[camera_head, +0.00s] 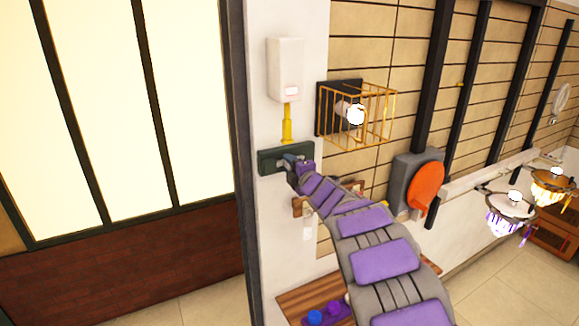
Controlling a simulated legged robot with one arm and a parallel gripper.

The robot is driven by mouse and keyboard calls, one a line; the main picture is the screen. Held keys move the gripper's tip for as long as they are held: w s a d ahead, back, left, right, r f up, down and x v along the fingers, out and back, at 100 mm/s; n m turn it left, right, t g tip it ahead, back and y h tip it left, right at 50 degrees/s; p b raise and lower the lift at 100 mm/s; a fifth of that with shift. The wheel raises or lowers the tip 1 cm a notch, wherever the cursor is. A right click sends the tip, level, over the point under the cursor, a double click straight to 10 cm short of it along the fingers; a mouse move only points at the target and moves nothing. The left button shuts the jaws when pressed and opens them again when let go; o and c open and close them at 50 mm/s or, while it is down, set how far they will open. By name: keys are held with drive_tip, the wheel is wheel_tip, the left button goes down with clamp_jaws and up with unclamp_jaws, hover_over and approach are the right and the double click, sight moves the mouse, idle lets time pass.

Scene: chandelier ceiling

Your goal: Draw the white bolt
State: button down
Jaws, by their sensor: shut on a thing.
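A dark green plate (270,163) is fixed on the white wall post in the camera_head view. My gripper (291,162) reaches up to the front of this plate, at the end of my purple and grey arm. It is shut on a small part at the plate, most likely the white bolt. My gripper and wrist hide most of that part, so its colour and how far it is drawn cannot be told.
A white box (285,62) with a yellow rod (287,124) hangs directly above the plate. A wire cage (378,132) around a lamp juts out at the right. An orange disc (426,184) is further right. A wooden shelf (293,302) with coloured balls is below.

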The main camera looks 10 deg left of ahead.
drive_tip(key=w+d, duration=0.1)
drive_tip(key=w+d+p, duration=0.1)
drive_tip(key=d, duration=0.2)
drive_tip(key=shift+w+d+f+p, duration=0.25)
drive_tip(key=shift+w+f+p, duration=0.05)
drive_tip(key=shift+w+p, duration=0.1)
drive_tip(key=c, duration=1.1)
unclamp_jaws()
drive_tip(key=shift+o, duration=1.1)
drive_tip(key=shift+w+d, duration=0.2)
drive_tip(key=shift+d, duration=0.05)
drive_tip(key=shift+s+r, duration=0.1)
drive_tip(key=shift+r, duration=0.05)
drive_tip(key=shift+s, duration=0.1)
drive_tip(key=b+v, duration=0.2)
drive_tip(key=v, duration=1.5)
